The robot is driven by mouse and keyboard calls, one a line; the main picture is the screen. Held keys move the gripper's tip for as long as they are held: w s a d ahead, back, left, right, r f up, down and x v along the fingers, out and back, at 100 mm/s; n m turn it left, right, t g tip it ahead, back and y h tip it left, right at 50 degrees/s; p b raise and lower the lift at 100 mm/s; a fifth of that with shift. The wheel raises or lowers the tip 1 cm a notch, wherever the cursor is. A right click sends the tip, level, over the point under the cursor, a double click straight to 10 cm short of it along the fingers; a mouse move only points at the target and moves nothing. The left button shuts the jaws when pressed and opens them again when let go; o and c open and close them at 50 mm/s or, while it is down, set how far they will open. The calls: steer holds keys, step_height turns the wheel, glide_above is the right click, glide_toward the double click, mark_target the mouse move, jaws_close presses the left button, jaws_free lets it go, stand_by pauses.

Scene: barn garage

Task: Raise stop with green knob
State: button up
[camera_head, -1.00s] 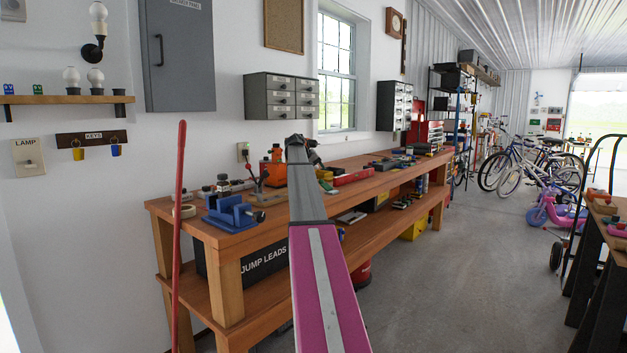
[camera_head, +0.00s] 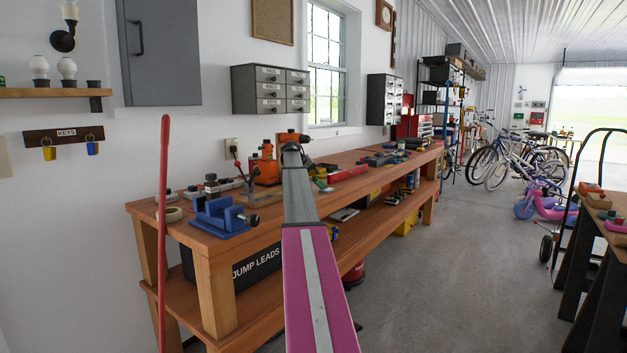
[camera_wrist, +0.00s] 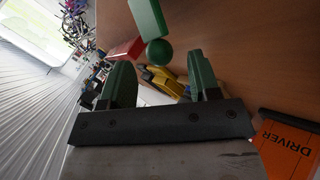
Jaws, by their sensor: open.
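A round green knob (camera_wrist: 158,52) shows in the wrist view, just beyond my open fingertips, close to a green block (camera_wrist: 149,18). I cannot tell clearly how the knob and block join. My gripper (camera_wrist: 160,68) is open, with one green-padded finger on each side and nothing held between them. The knob is roughly in line with the gap, beyond the tips. In the head view my arm reaches over the workbench (camera_head: 175,218), and its links hide the gripper. A small green thing (camera_head: 323,187) lies right of the arm there; I cannot tell if it is the stop.
In the wrist view, a red block (camera_wrist: 125,49) and a yellow tool (camera_wrist: 160,80) lie near the knob. An orange driver case (camera_wrist: 287,147) is at lower right. In the head view, a blue vise (camera_head: 222,217) and a red pole (camera_head: 164,240) stand left.

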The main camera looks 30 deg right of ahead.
steer(key=shift+x, duration=1.25)
jaws_close()
